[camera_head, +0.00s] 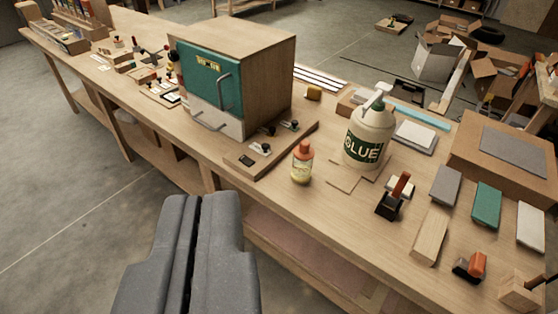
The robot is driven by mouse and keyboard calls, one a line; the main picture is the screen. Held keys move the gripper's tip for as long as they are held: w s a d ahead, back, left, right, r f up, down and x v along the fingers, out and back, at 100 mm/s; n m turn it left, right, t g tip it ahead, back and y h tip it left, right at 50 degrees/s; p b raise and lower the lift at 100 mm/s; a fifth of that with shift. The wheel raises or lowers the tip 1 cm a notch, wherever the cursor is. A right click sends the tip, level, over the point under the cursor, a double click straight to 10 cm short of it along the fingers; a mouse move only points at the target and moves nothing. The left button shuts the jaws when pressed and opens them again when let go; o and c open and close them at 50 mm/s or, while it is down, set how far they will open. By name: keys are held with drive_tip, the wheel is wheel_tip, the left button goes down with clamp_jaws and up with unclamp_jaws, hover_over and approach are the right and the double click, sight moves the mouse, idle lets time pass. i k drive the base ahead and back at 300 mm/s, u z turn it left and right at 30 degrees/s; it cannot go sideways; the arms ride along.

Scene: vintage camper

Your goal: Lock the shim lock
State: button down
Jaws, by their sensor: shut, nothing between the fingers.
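My gripper (198,200) shows large and dark grey at the bottom left of the view. Its two fingers are together, and it is empty. It is in front of the workbench, apart from everything on it. A wooden box cabinet (268,78) with a teal and pale front (212,82) and metal handles stands on the bench beyond my gripper. A wooden base board (247,158) at its foot carries small dark-knobbed fittings (262,148). I cannot tell for sure which part is the shim lock, or whether it is locked.
On the wooden workbench (285,200), an orange-capped bottle (302,163) and a white glue jug (368,140) stand right of the cabinet. Sanding blocks and tools fill the bench's right end. Small hardware lies left of the cabinet. Open floor (70,215) is at the left.

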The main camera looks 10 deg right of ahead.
sight(245, 159)
drive_tip(key=z, duration=0.1)
drive_tip(key=i, duration=1)
drive_tip(key=u, duration=0.05)
